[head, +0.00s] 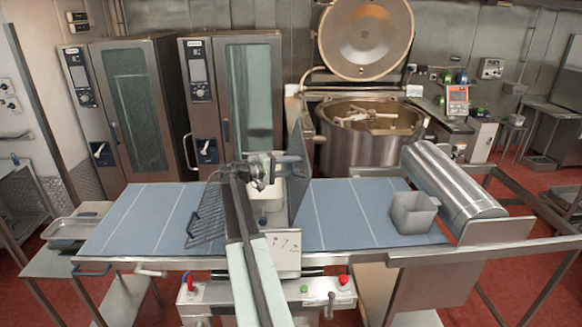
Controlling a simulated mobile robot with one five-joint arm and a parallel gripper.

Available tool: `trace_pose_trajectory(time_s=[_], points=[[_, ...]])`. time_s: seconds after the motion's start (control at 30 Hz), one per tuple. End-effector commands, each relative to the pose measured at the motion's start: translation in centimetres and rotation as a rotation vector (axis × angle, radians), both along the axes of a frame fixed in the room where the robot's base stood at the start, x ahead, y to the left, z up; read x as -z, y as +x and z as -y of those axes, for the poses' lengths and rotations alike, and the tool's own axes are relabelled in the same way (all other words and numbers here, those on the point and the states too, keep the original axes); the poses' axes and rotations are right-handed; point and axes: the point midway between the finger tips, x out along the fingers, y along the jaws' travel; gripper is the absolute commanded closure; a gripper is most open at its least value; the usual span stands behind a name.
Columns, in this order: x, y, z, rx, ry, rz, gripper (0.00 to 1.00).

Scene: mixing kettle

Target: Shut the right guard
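The dough sheeter has a blue belt on each side, the left belt (130,222) and the right belt (345,215). The right guard (299,190) is a dark grid panel that stands raised, steeply upright, at the inner end of the right belt. The left guard (207,215) is a wire grid sloping down low over the left belt. My arm reaches up from the bottom middle over the sheeter's centre. My gripper (290,160) is at the left side of the right guard, near its mid-height. I cannot tell whether it touches the guard, and its fingers are too small to read.
A grey square tub (413,212) stands on the right belt near a steel roller (452,183). Behind are a mixing kettle (365,140) with its lid (365,38) raised and two ovens (140,105). Controls and a red button (343,280) are at the sheeter's front.

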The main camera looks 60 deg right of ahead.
Motion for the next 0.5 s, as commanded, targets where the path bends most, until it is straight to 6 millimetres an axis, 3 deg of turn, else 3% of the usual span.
trace_pose_trajectory(time_s=[0.17, 0.3, 0.5], points=[[-0.01, 0.04, -0.03, -0.001, 0.000, 0.000, 0.65], [-0.01, 0.06, -0.07, -0.001, 0.000, 0.000, 1.00], [-0.01, 0.11, -0.10, -0.001, 0.000, 0.000, 1.00]])
